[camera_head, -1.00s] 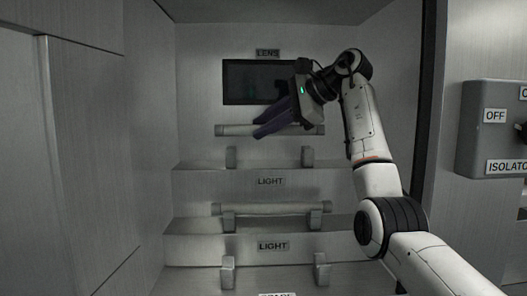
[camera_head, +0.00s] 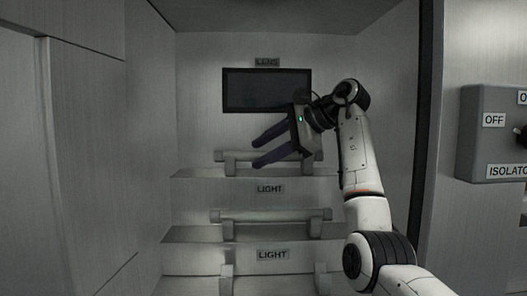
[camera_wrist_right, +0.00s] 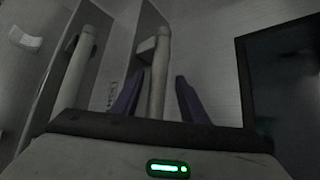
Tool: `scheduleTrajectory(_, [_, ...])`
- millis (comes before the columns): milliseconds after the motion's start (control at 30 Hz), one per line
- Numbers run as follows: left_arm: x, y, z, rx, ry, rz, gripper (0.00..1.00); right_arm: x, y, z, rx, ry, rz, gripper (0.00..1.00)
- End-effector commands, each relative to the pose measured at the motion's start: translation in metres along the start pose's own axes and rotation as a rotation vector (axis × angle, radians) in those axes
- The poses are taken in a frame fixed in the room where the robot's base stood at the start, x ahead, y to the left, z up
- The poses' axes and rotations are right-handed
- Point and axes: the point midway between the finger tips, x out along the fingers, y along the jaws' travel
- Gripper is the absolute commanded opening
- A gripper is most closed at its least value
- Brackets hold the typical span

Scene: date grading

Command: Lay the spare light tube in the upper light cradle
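The spare light tube (camera_head: 238,156), a pale grey rod, lies level across the two brackets of the upper light cradle (camera_head: 231,168), on the top step below the dark lens panel. My right gripper (camera_head: 255,153) is at the tube's middle, and its dark purple fingers are spread apart. In the right wrist view the tube (camera_wrist_right: 158,75) runs between the open fingers, with a gap on each side, and a cradle bracket (camera_wrist_right: 147,48) shows near its far end. The fingers hide part of the tube in the head view. My left gripper is out of view.
Another tube (camera_head: 270,215) lies in the lower light cradle, one step down. Bare brackets (camera_head: 226,278) stand at the bottom. The lens panel (camera_head: 267,90) is on the back wall just above my gripper. An isolator box (camera_head: 492,135) is at right.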

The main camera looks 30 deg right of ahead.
Motion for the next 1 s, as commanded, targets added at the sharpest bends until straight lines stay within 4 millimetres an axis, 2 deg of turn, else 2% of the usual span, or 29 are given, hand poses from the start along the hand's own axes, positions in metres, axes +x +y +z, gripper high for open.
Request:
scheduleTrajectory(133, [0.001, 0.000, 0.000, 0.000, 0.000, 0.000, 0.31, -0.013, -0.001, -0.001, -0.001, 0.002, -0.006, 0.40])
scheduleTrajectory(400, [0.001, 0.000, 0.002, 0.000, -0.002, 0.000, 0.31, -0.058, -0.001, -0.001, 0.001, 0.003, -0.005, 0.40])
scheduleTrajectory(500, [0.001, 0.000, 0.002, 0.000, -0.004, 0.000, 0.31, -0.069, -0.001, -0.001, 0.000, 0.002, -0.003, 0.40])
scheduleTrajectory(867, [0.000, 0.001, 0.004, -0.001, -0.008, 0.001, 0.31, -0.075, 0.000, 0.000, 0.001, 0.000, 0.000, 0.40])
scheduleTrajectory(1000, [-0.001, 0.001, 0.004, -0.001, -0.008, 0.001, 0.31, -0.066, 0.003, 0.007, -0.010, -0.026, 0.001, 0.40])
